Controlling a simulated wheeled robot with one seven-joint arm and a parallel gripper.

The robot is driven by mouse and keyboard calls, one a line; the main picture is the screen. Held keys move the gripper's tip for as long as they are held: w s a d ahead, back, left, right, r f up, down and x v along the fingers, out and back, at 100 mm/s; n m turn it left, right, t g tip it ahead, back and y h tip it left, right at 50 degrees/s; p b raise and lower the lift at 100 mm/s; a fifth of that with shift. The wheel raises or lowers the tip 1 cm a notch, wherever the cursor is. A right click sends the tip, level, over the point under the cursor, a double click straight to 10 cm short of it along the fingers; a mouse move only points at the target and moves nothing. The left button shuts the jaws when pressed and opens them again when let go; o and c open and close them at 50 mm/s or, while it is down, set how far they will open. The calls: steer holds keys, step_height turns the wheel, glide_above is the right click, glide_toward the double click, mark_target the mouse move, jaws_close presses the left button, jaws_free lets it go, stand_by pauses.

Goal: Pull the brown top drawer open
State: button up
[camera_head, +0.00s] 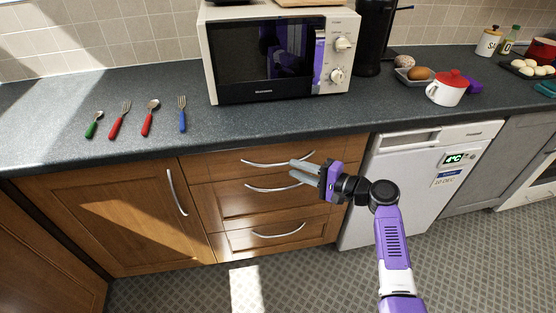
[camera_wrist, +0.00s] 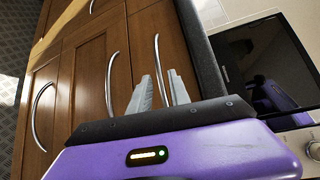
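The brown top drawer (camera_head: 225,168) is at the top of a stack of three under the counter, and its front looks flush. Its curved silver handle (camera_head: 262,163) runs across the front; in the wrist view the handle (camera_wrist: 158,60) passes between my two grey fingers. My gripper (camera_head: 304,172) reaches in from the right at the handle's right end, and it also shows in the wrist view (camera_wrist: 161,90). The fingers are apart, one on each side of the handle. I cannot tell whether either finger touches it. The drawer front behind the fingers is partly hidden.
The middle drawer handle (camera_head: 272,187) lies just below my fingers, and the bottom handle (camera_head: 278,232) is lower. The counter edge (camera_head: 240,143) overhangs above. A white appliance (camera_head: 410,185) stands right of the drawers. The floor (camera_head: 310,280) in front is clear.

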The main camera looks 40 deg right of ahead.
mark_target(281, 164)
steer(key=x, duration=0.6)
steer(key=shift+w+a, duration=0.15)
steer(key=shift+w, duration=0.25)
steer(key=shift+c, duration=0.2)
jaws_close()
steer(key=shift+f, duration=0.1)
stand_by(0.8)
